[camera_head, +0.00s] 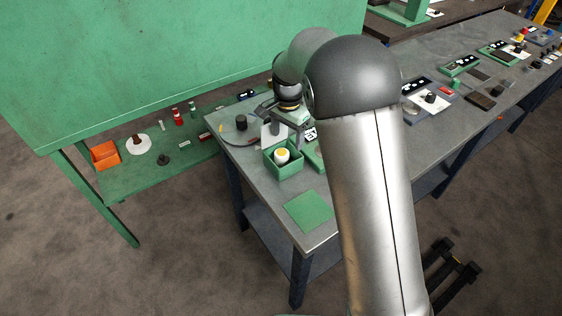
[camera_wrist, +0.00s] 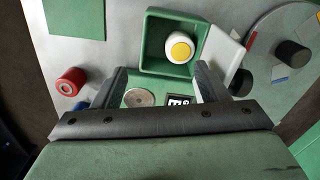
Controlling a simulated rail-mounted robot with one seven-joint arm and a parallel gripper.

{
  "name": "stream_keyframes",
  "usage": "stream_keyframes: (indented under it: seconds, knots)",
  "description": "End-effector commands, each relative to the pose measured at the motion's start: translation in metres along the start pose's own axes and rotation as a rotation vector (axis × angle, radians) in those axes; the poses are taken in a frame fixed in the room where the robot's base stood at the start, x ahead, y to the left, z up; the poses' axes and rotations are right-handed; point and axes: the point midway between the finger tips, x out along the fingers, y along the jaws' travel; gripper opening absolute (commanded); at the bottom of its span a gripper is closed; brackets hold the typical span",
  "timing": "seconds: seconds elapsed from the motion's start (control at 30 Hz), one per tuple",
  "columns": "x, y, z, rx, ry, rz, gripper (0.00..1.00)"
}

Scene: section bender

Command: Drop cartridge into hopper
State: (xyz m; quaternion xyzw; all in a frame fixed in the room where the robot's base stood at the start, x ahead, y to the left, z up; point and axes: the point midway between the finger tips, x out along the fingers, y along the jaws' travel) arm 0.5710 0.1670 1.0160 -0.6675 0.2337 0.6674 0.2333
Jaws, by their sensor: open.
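A white cylinder with a yellow top, seemingly the cartridge (camera_wrist: 180,47), sits inside a square open green box, seemingly the hopper (camera_wrist: 147,58). In the head view the cartridge (camera_head: 282,156) shows in the hopper (camera_head: 291,171) on the near end of the grey bench. My gripper (camera_wrist: 163,70) is open, with its two fingers apart and nothing between them. In the wrist view the fingers lie on the near side of the hopper, and the cartridge is beyond their tips. How high they are above it I cannot tell.
A white plate (camera_wrist: 219,48) stands at the hopper's right side. A red cylinder (camera_wrist: 70,82) is to the left. A round grey disc with a black knob (camera_wrist: 292,53) is at the right. A flat green square (camera_head: 308,211) lies on the bench's near corner. My arm hides part of the bench.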

Motion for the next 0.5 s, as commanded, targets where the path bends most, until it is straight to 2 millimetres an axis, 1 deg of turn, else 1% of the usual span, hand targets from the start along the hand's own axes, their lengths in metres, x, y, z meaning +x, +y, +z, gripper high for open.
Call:
stream_keyframes:
  seconds: [0.13, 0.23, 0.37, 0.5]
  knots:
    - [-0.009, -0.001, 0.000, 0.000, 0.001, -0.002, 0.67]
    - [-0.025, -0.001, 0.000, 0.000, 0.002, -0.004, 0.67]
    - [-0.055, -0.001, -0.001, -0.001, 0.004, -0.007, 0.67]
    - [-0.090, -0.001, -0.001, -0.001, 0.004, -0.006, 0.67]
